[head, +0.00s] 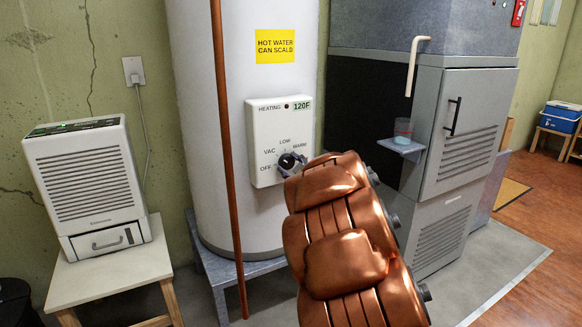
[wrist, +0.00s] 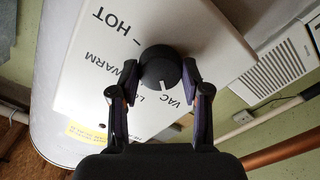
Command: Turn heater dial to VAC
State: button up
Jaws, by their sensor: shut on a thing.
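The heater dial (wrist: 160,66) is a round black knob with a white pointer mark. It sits on the white control box (head: 266,125) of the tall white water heater (head: 197,110). In the wrist view the mark points between the LOW and VAC labels, closer to VAC. My gripper (wrist: 162,75) is shut on the dial, one dark finger on each side. In the head view the box reads OFF, VAC, LOW and WARM around the dial (head: 287,161), and my copper-coloured arm hides the HOT label and part of the dial's right side.
A vertical copper pipe (head: 228,150) runs just left of the control box. A dehumidifier (head: 88,180) stands on a small table at the left. A grey furnace cabinet (head: 462,130) with a small shelf and cup (head: 403,132) stands to the right.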

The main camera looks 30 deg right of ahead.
dwell(0.3)
jog(key=o, duration=1.1)
jog(key=shift+o, duration=0.2)
jog(key=s+a, duration=0.1)
jog(key=s, duration=1.1)
jog(key=shift+r, duration=0.1)
